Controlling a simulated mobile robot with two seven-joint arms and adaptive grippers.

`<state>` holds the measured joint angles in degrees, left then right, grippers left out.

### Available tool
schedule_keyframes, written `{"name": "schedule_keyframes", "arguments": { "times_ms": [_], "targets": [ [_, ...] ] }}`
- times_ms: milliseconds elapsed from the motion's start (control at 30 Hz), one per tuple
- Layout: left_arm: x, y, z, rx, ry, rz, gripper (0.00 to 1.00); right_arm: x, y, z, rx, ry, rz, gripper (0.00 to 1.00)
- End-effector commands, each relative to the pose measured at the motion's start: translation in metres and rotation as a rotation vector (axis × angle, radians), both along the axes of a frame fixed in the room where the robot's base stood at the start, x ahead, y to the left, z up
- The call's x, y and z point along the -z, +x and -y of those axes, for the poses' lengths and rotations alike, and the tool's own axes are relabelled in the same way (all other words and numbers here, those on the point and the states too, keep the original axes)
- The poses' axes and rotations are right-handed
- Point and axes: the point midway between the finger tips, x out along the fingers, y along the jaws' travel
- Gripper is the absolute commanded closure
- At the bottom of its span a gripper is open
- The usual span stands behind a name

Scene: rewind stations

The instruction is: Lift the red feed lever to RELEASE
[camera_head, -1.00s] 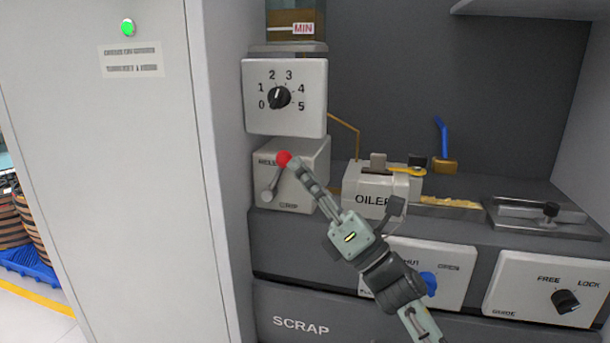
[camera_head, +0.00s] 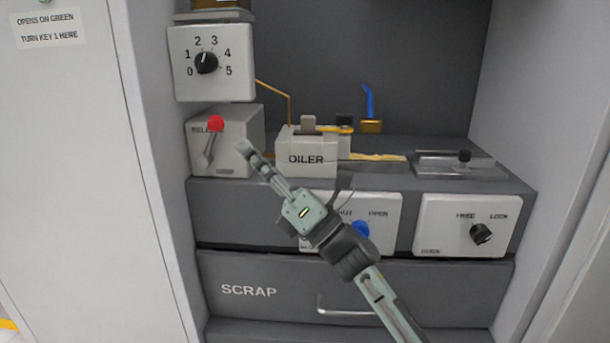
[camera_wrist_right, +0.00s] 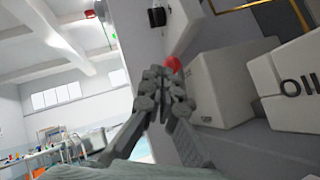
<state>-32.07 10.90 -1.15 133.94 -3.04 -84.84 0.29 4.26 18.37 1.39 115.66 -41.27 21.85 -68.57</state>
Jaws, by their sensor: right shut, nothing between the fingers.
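The red feed lever has a red ball knob (camera_head: 216,123) on a grey arm (camera_head: 207,150), on the front of a light box (camera_head: 236,150) marked RELEASE at its upper left. The arm slants up to the right, with the knob at its top near the RELEASE label. My right gripper (camera_head: 243,147) is shut and empty, in front of the box, to the right of and below the knob. A gap shows between them in the head view. In the right wrist view the knob (camera_wrist_right: 173,63) shows just past the closed fingertips (camera_wrist_right: 165,75). My left gripper is not in view.
Above the lever box is a dial panel (camera_head: 212,80) numbered 0 to 5. The OILER block (camera_head: 306,160) stands to the right. Below are a panel with a blue knob (camera_head: 360,229), a FREE/LOCK panel (camera_head: 466,215) and a SCRAP drawer (camera_head: 250,315). A cabinet wall (camera_head: 150,120) bounds the left.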

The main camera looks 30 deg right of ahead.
Motion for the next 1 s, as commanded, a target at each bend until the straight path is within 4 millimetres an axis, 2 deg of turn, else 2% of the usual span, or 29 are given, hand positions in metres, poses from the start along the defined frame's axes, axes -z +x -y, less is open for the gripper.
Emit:
{"name": "schedule_keyframes", "arguments": {
  "times_ms": [33,200,400,600,1000],
  "targets": [
    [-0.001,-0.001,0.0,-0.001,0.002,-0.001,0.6,0.0,-0.013,0.009,0.001,-0.005,0.0,1.0],
    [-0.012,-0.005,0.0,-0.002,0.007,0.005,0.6,-0.002,-0.044,0.032,0.003,-0.004,-0.001,1.0],
    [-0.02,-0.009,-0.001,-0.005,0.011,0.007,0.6,-0.005,-0.067,0.049,0.001,-0.003,0.001,1.0],
    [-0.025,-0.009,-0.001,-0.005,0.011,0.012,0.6,-0.007,-0.074,0.055,0.001,-0.002,0.0,1.0],
    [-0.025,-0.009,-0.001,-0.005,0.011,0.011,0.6,-0.007,-0.074,0.055,0.001,-0.001,0.002,1.0]
  ]
}}
